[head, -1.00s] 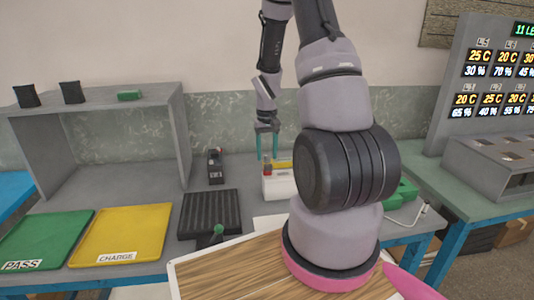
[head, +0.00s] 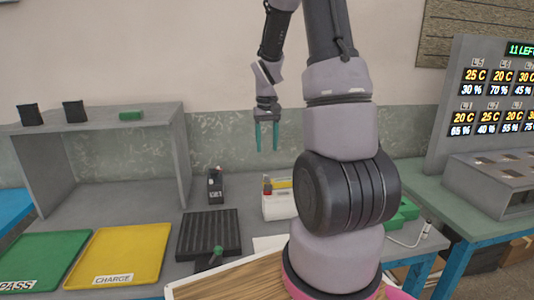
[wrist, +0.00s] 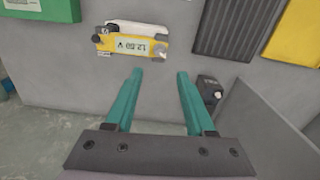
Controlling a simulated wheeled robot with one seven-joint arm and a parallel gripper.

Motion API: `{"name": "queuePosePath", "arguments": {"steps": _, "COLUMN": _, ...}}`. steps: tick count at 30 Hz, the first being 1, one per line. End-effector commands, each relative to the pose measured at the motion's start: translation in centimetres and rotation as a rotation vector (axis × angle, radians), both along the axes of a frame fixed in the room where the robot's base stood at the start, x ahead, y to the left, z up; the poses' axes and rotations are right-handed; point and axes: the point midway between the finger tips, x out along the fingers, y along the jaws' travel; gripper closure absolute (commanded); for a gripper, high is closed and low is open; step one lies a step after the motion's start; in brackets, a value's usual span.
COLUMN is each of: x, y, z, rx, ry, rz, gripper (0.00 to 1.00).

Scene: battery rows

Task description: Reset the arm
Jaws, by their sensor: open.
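My gripper (head: 267,137) hangs in the air above the grey bench, its two teal fingers pointing down, open with nothing between them. In the wrist view my gripper (wrist: 160,85) also shows two parted fingers with bare bench between them. My arm stands in front of the right part of the bench in the head view and hides some of it.
Below are a white and yellow tester (head: 278,203), reading 12.50 V in the wrist view (wrist: 133,44), and a dark device (head: 215,186). A black ribbed mat (head: 208,240), yellow CHARGE tray (head: 120,252), green PASS tray (head: 40,258) and grey shelf (head: 90,122) stand left.

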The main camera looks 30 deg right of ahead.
Motion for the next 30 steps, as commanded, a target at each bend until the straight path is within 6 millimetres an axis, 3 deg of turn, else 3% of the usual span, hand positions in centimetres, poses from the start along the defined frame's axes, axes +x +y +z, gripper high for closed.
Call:
{"name": "queuePosePath", "arguments": {"steps": 17, "x": -0.1, "y": 0.2, "z": 0.8, "rx": 0.001, "ry": -0.011, "rz": -0.003, "gripper": 0.45}}
{"name": "queuePosePath", "arguments": {"steps": 23, "x": -1.6, "y": 2.2, "z": 5.7, "rx": 0.008, "ry": -0.099, "rz": -0.026, "gripper": 0.45}}
{"name": "queuePosePath", "arguments": {"steps": 30, "x": -5.5, "y": 5.5, "z": 13.0, "rx": 0.043, "ry": -0.251, "rz": -0.068, "gripper": 0.45}}
